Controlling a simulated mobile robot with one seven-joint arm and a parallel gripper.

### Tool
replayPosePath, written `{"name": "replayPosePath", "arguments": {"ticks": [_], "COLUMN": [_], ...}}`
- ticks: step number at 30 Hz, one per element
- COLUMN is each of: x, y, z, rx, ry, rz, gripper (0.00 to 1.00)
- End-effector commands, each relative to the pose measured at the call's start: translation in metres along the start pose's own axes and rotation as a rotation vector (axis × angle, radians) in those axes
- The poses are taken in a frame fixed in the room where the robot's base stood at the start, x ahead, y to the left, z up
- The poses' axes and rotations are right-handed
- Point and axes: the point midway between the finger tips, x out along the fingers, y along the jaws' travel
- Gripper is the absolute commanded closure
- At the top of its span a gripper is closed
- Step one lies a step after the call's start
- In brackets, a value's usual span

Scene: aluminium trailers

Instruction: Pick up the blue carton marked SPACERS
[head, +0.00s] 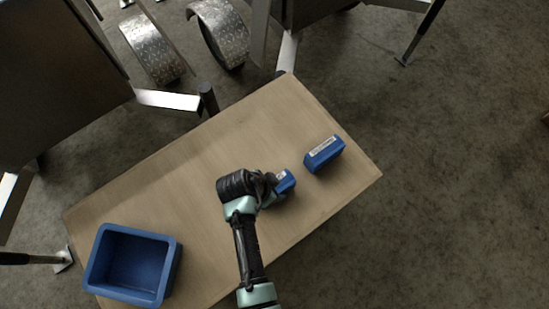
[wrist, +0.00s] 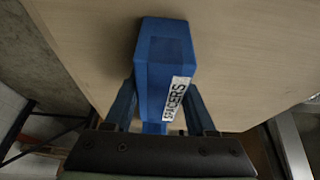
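The blue carton marked SPACERS (wrist: 165,60) is a small block with a white label, which reads SPACERS in the wrist view. It lies between my gripper's two fingers (wrist: 164,98), one along each side. The fingertips look close against its sides, but I cannot tell whether they press on it. In the head view the carton (head: 286,181) shows beside my gripper (head: 274,188), partly hidden by it, over the wooden table. I cannot tell whether it rests on the table top or is slightly above it.
A second blue carton (head: 324,154) with a white label stands close by to the right on the wooden table (head: 200,165). A blue open bin (head: 131,265) is at the table's left end, and looks empty. Trailer parts with metal fenders (head: 150,48) stand behind the table.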

Motion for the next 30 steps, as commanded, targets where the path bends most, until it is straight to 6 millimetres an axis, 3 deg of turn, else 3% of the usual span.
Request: {"name": "replayPosePath", "arguments": {"ticks": [1, 8, 21, 30], "x": [0.000, 0.000, -0.009, -0.057], "y": [0.000, 0.000, -0.001, -0.001], "z": [0.000, 0.000, -0.004, -0.024], "rx": [0.000, 0.000, 0.001, 0.001], "ry": [0.000, 0.000, 0.002, 0.002], "rz": [-0.001, -0.001, -0.003, -0.005], "gripper": [0.61, 1.00, 1.00, 1.00]}}
